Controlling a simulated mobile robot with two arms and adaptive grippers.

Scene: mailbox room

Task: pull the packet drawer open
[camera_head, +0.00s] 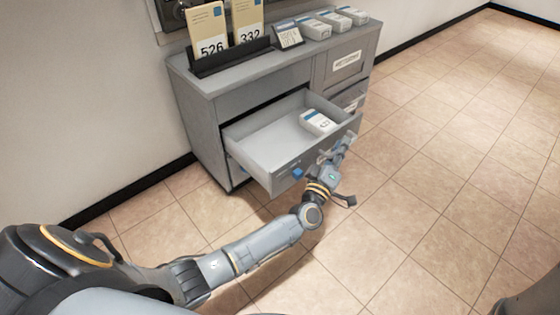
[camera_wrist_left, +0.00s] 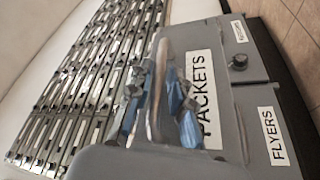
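The packet drawer (camera_head: 270,148) is pulled out of the grey cabinet, and one white packet (camera_head: 318,122) lies inside. Its front carries a PACKETS label (camera_wrist_left: 202,100) in the left wrist view. My left gripper (camera_head: 331,157) is at the drawer's front, at the right part of it in the head view. In the left wrist view the blue-padded fingers (camera_wrist_left: 158,108) sit on both sides of the drawer's bar handle (camera_wrist_left: 160,75) and look shut on it. The fingers hide part of the handle and label. My right gripper is not in view.
The grey cabinet (camera_head: 199,118) stands against the wall. On top are a card holder (camera_head: 230,58) with cards marked 526 and 332, a small sign (camera_head: 288,35) and several white packets (camera_head: 334,22). FLYERS (camera_wrist_left: 272,135) labels a neighbouring front. The tiled floor (camera_head: 430,180) is clear.

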